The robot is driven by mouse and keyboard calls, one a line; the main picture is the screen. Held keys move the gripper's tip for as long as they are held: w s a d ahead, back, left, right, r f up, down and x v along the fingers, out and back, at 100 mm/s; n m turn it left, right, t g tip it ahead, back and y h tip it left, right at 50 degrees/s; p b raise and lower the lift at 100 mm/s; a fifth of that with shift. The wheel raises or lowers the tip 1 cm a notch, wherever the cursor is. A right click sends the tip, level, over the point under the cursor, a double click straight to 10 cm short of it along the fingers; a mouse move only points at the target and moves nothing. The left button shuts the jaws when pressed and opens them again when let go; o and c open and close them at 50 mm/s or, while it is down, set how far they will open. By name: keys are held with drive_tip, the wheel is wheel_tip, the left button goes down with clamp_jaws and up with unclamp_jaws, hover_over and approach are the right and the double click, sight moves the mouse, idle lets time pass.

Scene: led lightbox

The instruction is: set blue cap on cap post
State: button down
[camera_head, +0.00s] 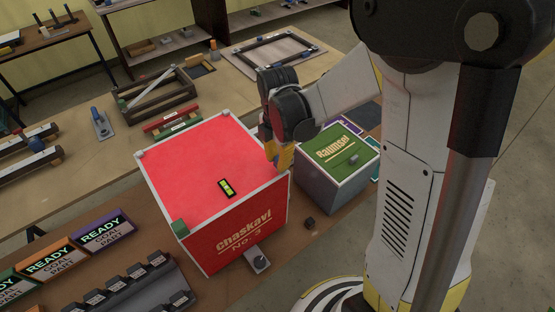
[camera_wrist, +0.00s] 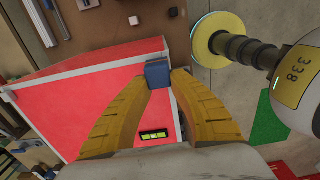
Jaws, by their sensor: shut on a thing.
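My gripper (camera_wrist: 158,76) is shut on a small blue cap (camera_wrist: 158,73), its yellow fingers on either side of it. In the head view my gripper (camera_head: 279,158) points down at the right corner of the red lightbox (camera_head: 195,175); the cap is mostly hidden there. In the wrist view the cap overlaps the box's pale edge (camera_wrist: 80,72). I cannot tell whether it touches the corner or a post, and no post shows under it. A black and yellow level (camera_head: 227,188) lies on the red top.
A green-topped box (camera_head: 343,156) stands close to the right of the lightbox. A small dark cube (camera_head: 309,223) and a grey switch (camera_head: 258,260) lie in front. A dark rack (camera_head: 130,290) and READY signs (camera_head: 103,232) stand at front left.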

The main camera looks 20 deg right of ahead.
drive_tip(key=shift+f+b, duration=1)
drive_tip(key=shift+f, duration=0.15)
drive_tip(key=c, duration=1.2)
unclamp_jaws()
drive_tip(key=shift+r+p, duration=2.75)
drive_tip(key=shift+r, duration=1.35)
drive_tip(key=shift+f, duration=0.1)
